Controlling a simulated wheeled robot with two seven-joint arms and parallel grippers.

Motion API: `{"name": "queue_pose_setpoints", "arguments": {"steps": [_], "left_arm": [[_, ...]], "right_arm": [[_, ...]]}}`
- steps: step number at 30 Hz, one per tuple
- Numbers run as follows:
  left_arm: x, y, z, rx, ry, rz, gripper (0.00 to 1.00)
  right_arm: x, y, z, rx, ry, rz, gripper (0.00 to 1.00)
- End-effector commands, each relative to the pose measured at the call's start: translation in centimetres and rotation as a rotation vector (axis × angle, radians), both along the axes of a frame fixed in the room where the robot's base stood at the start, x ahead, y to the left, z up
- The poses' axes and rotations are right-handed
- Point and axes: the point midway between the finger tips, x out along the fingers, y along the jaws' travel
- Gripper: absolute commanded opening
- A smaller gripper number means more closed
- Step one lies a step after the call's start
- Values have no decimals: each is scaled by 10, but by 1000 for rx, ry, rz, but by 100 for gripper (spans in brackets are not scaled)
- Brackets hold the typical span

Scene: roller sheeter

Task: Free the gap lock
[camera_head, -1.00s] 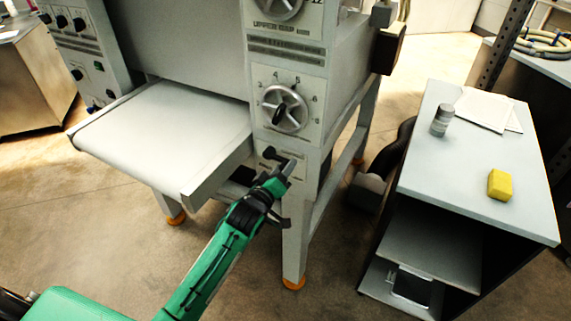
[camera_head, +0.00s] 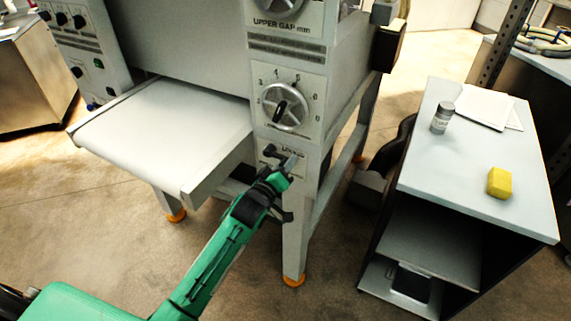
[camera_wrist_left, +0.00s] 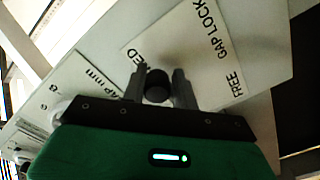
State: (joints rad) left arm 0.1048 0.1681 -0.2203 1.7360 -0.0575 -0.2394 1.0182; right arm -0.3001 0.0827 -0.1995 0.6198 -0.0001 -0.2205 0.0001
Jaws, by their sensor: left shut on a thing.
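The gap lock is a small black knob (camera_wrist_left: 157,86) on the white panel of the sheeter's front leg, below the lower gap dial. In the left wrist view it sits between my left gripper's (camera_wrist_left: 156,80) two fingers, which are shut on it. The label plate (camera_wrist_left: 215,50) reads "GAP LOCK" and "FREE", with letters ending in "ED" on the other side. In the head view my left gripper (camera_head: 284,170) reaches up to this panel, and a black part of the lock (camera_head: 270,151) shows just above it. My right gripper is in neither view.
The lower gap dial (camera_head: 284,107) is close above the gripper. The white conveyor table (camera_head: 165,130) juts out to the left. A cart (camera_head: 470,160) with a yellow sponge (camera_head: 499,184) and a grey jar (camera_head: 442,118) stands right. Open floor lies in front.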

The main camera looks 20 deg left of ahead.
Motion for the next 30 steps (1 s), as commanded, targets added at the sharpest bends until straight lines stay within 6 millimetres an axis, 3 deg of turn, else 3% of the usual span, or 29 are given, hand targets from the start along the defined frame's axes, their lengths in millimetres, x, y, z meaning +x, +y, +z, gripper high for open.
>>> {"name": "queue_pose_setpoints", "arguments": {"steps": [11, 30], "left_arm": [[1, 1, -8, 188, -49, -2, 0], [5, 18, -42, 763, -162, -3, 0]], "right_arm": [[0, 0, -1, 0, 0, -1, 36], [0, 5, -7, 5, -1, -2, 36]]}}
